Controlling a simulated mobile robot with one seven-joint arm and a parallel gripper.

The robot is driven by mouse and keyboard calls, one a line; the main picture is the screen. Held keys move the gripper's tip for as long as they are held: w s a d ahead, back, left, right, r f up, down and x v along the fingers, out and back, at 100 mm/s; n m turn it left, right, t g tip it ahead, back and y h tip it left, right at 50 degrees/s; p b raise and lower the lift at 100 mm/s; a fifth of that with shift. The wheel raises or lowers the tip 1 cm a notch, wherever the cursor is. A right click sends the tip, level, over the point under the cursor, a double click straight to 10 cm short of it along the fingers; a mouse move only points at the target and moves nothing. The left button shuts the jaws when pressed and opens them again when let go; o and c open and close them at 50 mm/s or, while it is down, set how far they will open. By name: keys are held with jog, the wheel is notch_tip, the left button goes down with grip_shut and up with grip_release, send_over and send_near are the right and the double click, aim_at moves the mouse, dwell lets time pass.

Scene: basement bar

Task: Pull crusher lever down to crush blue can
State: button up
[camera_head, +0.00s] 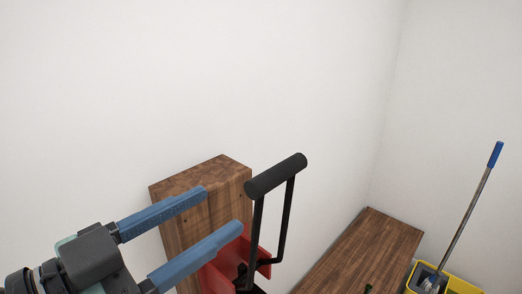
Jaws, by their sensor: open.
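The crusher is a red metal body (222,272) mounted on a wooden block (178,206) against the white wall. Its lever is a black frame with a thick black cylindrical handle (276,176), standing raised above the red body. My gripper (222,209) comes in from the lower left with its two blue fingers apart. The fingers point toward the lever and lie in front of the wooden block in the picture. The handle is up and right of the fingertips, with nothing between the fingers. The blue can is not visible; the lower crusher is cut off by the frame.
A wooden surface (372,248) lies to the right along the wall, with a small dark green object at its lower edge. A yellow mop bucket (462,285) with a blue-tipped mop (470,214) stands at the far right. The space above the lever is clear.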

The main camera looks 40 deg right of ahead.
aim_at(279, 173)
jog(key=d+p, duration=0.1)
jog(key=d, duration=0.2)
jog(key=d+p, duration=0.2)
jog(key=d, duration=0.2)
jog(key=d+p, duration=0.1)
jog(key=d, duration=0.3)
jog(key=shift+w+r+p, duration=0.1)
jog(key=shift+w+p, duration=0.2)
jog(key=shift+p, duration=0.05)
jog(key=shift+w+d, duration=0.1)
jog(key=shift+d, duration=0.65)
jog(key=shift+c, duration=0.4)
grip_shut()
